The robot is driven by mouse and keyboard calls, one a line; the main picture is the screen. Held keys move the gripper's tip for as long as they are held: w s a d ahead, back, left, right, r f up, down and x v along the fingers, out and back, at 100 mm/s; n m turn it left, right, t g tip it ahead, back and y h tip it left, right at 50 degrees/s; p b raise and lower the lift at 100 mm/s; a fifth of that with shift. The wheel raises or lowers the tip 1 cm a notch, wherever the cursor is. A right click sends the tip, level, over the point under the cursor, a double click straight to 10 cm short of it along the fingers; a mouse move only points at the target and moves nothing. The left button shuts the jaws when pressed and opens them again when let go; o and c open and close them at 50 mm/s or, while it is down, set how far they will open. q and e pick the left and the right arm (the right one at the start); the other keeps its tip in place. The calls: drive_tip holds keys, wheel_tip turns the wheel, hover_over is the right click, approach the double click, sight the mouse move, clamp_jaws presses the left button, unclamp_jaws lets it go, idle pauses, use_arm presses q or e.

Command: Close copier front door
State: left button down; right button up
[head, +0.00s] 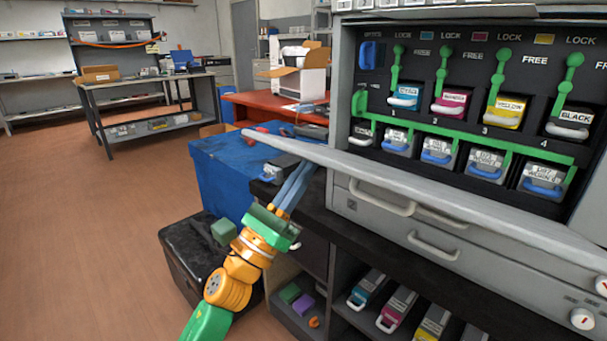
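The copier (341,80) stands at the right with its front open. Its front door (420,186) looks like a long light-grey panel, swung down and seen nearly edge-on. It sticks out below the cartridge bay, and its left end reaches past the copier's side. My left gripper (305,172) reaches up from below, near the left part of the door. Its blue-grey fingers lie close together, and their tips are partly hidden near the door's edge. I cannot tell whether they touch it or how far they are open. My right gripper is out of view.
Cyan, magenta, yellow and black cartridges (452,99) sit in the bay with green levers above. A green rail (470,143) crosses below them. A blue crate (215,165) and black box (187,262) stand left of the copier. Spare cartridges (398,307) lie on a lower shelf. Floor at left is clear.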

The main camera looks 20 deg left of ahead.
sight(308, 147)
use_arm(q)
drive_tip(key=r+p, duration=0.1)
drive_tip(key=r, duration=0.1)
drive_tip(key=w+r+p, duration=0.1)
drive_tip(key=r, duration=0.1)
drive_tip(key=w+d+r+p, duration=0.1)
drive_tip(key=r+p, duration=0.1)
drive_tip(key=shift+w, duration=0.25)
drive_tip(key=shift+w+f, duration=0.1)
drive_tip(key=p+x, duration=0.1)
drive_tip(key=x, duration=0.2)
drive_tip(key=p+x, duration=0.1)
drive_tip(key=x, duration=0.2)
drive_tip(key=shift+s+a+r, duration=0.1)
drive_tip(key=shift+s+r, duration=0.1)
drive_tip(key=shift+r, duration=0.15)
drive_tip(key=shift+w, duration=0.1)
drive_tip(key=shift+r, duration=0.1)
